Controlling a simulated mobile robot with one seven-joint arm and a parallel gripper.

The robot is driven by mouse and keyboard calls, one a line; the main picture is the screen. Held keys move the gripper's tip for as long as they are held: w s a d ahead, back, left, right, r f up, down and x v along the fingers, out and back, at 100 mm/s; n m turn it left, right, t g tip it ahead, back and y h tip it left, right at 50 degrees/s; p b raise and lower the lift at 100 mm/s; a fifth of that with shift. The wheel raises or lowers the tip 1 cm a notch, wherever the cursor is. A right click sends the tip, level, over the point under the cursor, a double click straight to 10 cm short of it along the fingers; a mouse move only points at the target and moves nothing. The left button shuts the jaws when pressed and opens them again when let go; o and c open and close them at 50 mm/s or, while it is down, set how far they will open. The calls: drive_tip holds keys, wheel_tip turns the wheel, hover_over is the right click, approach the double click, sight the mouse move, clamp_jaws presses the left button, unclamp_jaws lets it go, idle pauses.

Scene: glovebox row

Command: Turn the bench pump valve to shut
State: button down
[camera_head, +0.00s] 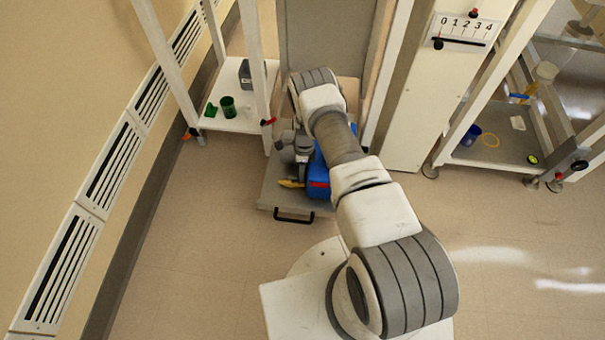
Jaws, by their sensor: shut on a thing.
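The bench pump is a blue body (320,181) with a red band, on a grey drawer or low bench top (271,190) with a black front handle. A yellow lever (290,184), which looks like the valve handle, sticks out to the left of the blue body. My gripper (299,179) points down beside the pump's left side, at the yellow lever, and is shut on it. The fingertips are small and partly hidden, and my own arm covers part of the pump. The lever lies roughly left to right in the picture.
A white shelf (240,122) at the left holds a green cup (228,106), a green piece and a grey box. A white post with a 0–4 scale (465,27) stands right of the pump. A wheeled cart (497,146) is further right. The front floor is clear.

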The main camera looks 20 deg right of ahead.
idle(0.8)
drive_tip(key=shift+s+a+m, duration=0.15)
drive_tip(key=shift+s+m, duration=0.05)
drive_tip(key=shift+m, duration=0.5)
drive_tip(key=c, duration=0.8)
unclamp_jaws()
drive_tip(key=shift+c, duration=0.2)
wheel_tip(320, 180, up, 17)
drive_tip(key=w+d+p, duration=0.1)
drive_tip(key=w+p, duration=0.2)
drive_tip(key=p, duration=0.2)
drive_tip(key=shift+d+p, duration=0.3)
drive_tip(key=shift+d, duration=0.1)
